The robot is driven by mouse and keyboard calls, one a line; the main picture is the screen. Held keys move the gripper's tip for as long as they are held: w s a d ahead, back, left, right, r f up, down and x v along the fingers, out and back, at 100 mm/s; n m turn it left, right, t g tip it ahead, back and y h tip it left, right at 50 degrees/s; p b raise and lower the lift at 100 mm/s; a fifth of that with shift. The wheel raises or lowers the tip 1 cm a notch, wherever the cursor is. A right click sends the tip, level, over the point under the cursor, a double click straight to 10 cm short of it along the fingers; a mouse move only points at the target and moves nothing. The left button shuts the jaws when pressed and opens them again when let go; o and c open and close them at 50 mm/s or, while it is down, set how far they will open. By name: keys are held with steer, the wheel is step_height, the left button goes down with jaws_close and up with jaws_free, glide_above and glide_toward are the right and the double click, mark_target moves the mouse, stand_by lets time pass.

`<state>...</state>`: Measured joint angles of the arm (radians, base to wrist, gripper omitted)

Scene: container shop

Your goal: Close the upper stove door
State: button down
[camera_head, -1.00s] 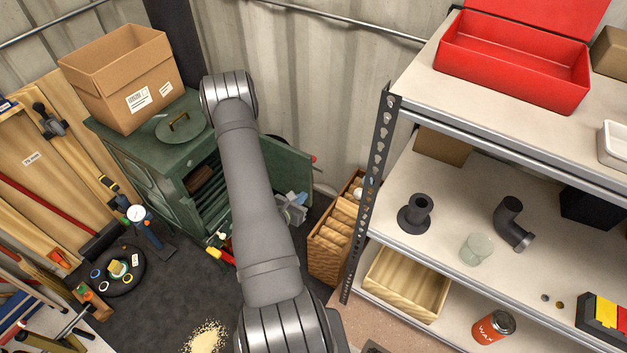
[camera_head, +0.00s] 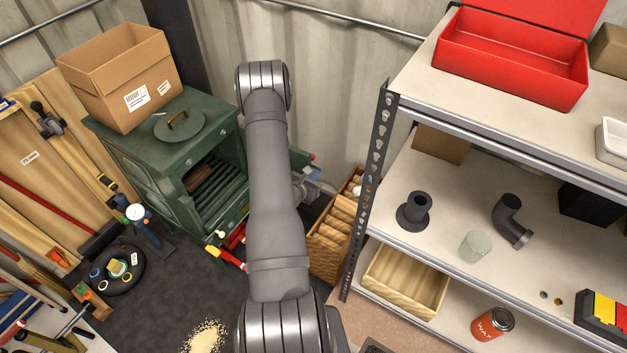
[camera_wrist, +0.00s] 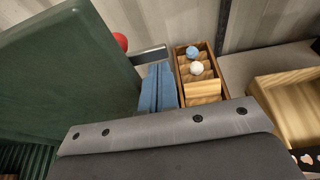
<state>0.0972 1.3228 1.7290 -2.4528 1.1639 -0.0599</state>
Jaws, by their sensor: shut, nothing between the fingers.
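The green stove (camera_head: 150,158) stands at the left, with its upper opening and the slatted grate inside exposed. Its upper door (camera_head: 298,159) is open, swung out to the right, and mostly hidden behind my arm. In the wrist view the door (camera_wrist: 65,75) is a large green panel at the left, with a red knob (camera_wrist: 120,41) beyond its edge. My gripper (camera_head: 312,186) is just right of the door, partly hidden by my arm. Its blue fingers (camera_wrist: 158,88) are shut and empty in the wrist view. I cannot tell whether they touch the door.
A cardboard box (camera_head: 120,85) and a round lid (camera_head: 180,124) are on the stove top. A wooden crate (camera_head: 328,247) stands right of my gripper, near the shelf unit's perforated post (camera_head: 370,190). Red and yellow tools (camera_head: 225,254) lie before the stove. Corrugated wall is behind.

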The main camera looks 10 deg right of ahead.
steer(key=shift+r, duration=0.15)
step_height(320, 180, up, 2)
steer(key=shift+r+n, duration=0.2)
steer(key=shift+n, duration=0.3)
stand_by(0.4)
steer(key=s+a, duration=0.6)
steer(key=s, duration=0.1)
steer(key=shift+a+f, duration=0.2)
steer(key=shift+f, duration=0.15)
